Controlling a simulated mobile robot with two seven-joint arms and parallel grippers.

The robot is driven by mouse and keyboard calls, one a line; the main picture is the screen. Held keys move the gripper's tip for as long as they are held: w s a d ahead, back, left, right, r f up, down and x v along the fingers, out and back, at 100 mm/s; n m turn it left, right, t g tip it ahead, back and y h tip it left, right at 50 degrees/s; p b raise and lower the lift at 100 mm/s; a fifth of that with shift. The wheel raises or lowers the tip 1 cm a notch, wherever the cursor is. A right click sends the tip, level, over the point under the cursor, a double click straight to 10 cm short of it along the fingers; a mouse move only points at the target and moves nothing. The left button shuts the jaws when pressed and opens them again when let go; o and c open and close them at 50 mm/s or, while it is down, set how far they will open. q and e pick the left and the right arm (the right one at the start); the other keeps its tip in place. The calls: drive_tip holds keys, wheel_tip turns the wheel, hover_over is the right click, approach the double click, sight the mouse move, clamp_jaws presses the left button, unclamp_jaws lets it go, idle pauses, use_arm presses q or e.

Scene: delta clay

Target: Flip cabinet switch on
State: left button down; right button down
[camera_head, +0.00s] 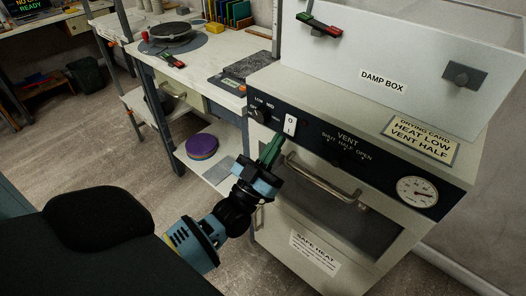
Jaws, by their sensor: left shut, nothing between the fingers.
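The cabinet (370,105) labelled "DAMP BOX" stands at the right with a dark control panel across its front. A small white switch (290,125) marked 0 and I sits near the panel's left end. I cannot tell its position from this view. My left gripper (274,144) is shut and empty, with green fingers pointing up toward the panel. Its tips are just left of and below the switch; I cannot tell whether they touch the panel. My right gripper is not in view.
A dark knob (260,115) is left of the switch, and a vent control (343,156) and round gauge (417,192) are to its right. A door handle (318,181) juts out below. A workbench (205,71) stands at the left; the floor (100,150) before it is mostly clear.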

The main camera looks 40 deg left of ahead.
use_arm(q)
drive_tip(key=shift+w+f, duration=0.1)
drive_tip(key=shift+w, duration=0.6)
drive_tip(key=shift+w+d, duration=0.1)
drive_tip(key=shift+w, duration=0.05)
